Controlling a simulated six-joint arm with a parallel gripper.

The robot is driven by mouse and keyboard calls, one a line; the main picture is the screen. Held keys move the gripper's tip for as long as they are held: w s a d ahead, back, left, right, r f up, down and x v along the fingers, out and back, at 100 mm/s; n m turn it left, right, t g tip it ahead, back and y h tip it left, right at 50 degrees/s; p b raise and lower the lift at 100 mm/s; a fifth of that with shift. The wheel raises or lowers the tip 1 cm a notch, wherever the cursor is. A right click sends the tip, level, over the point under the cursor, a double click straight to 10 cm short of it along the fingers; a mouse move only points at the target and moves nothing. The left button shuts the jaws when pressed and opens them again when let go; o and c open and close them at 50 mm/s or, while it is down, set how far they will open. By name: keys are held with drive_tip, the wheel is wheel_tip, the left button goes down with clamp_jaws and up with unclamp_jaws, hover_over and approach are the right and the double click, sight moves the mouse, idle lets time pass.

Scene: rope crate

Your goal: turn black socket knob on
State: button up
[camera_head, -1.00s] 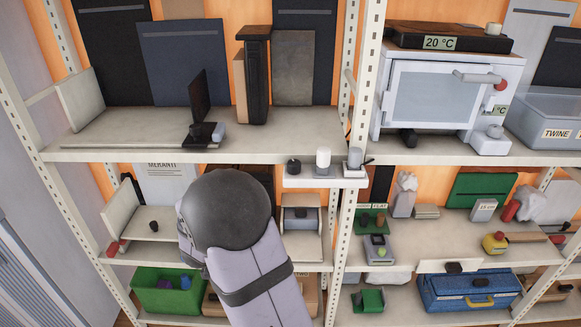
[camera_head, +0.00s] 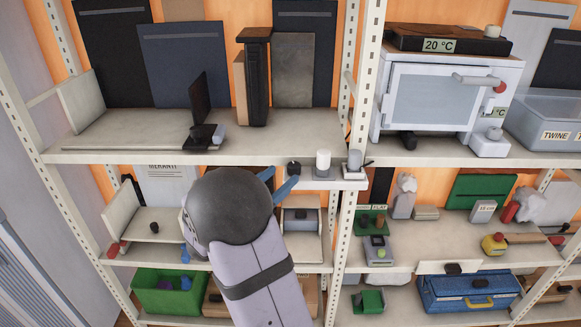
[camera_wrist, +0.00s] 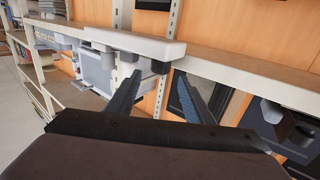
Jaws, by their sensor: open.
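The black socket knob (camera_head: 293,168) sits at the left end of a white socket strip (camera_head: 325,183) on the front edge of the upper shelf. A white knob (camera_head: 323,159) and a grey knob (camera_head: 355,160) stand to its right. My gripper (camera_head: 282,177) is open, its blue fingers reaching up at the black knob from below left. In the wrist view, the black knob (camera_wrist: 160,67) shows between the two fingertips (camera_wrist: 157,76), under the strip (camera_wrist: 135,43). I cannot tell if the fingers are around it or just short of it.
A white oven-like box (camera_head: 450,95) stands on the shelf right of the upright post (camera_head: 358,95). A black hinged device (camera_head: 203,130) is on the shelf to the left. Lower shelves hold a green bin (camera_head: 165,293) and a blue toolbox (camera_head: 470,293).

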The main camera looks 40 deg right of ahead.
sight(290, 169)
drive_tip(key=shift+p+x, duration=1)
drive_tip(key=shift+x, duration=1.9)
drive_tip(key=shift+c, duration=0.2)
drive_tip(key=c, duration=1)
